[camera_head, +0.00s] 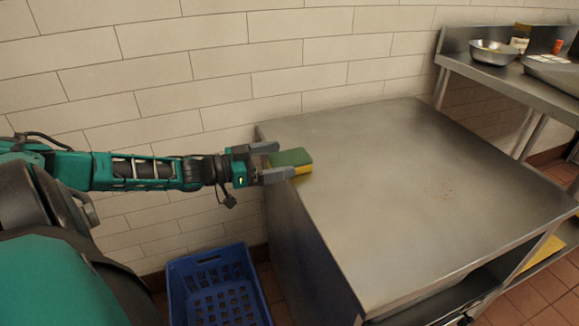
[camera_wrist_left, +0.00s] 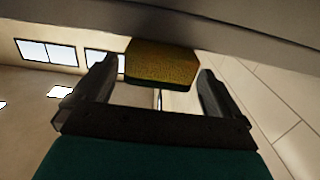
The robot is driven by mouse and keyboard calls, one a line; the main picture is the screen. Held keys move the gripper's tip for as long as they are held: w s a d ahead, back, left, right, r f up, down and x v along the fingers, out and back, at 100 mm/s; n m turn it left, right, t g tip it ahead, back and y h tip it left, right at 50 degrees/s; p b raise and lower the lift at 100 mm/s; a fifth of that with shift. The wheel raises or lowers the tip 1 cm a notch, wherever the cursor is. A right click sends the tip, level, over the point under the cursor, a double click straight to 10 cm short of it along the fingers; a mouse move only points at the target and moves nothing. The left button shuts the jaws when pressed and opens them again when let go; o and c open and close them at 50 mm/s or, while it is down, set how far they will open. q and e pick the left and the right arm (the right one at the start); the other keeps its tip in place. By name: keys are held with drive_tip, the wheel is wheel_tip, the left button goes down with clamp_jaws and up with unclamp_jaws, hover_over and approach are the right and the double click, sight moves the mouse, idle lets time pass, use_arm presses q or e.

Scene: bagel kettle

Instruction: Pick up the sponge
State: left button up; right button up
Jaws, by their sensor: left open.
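A green and yellow sponge (camera_head: 291,160) lies at the left edge of the steel table (camera_head: 400,190), green side up. My left gripper (camera_head: 277,161) is open at that edge, with one finger on either side of the sponge's near end. In the left wrist view the sponge (camera_wrist_left: 161,63) shows its yellow side between the two open fingertips (camera_wrist_left: 158,82) of my left gripper. There is a visible gap beside the sponge on each side there. My right gripper is not in view.
A blue crate (camera_head: 217,287) stands on the floor left of the table. A tiled wall (camera_head: 200,60) runs behind. A second steel table at the back right holds a metal bowl (camera_head: 493,52).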

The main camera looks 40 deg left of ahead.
sight(281, 159)
use_arm(q)
drive_tip(key=shift+b+x, duration=0.65)
drive_tip(key=shift+x, duration=1.15)
drive_tip(key=shift+d, duration=0.15)
drive_tip(key=shift+c, duration=0.4)
drive_tip(key=c, duration=1)
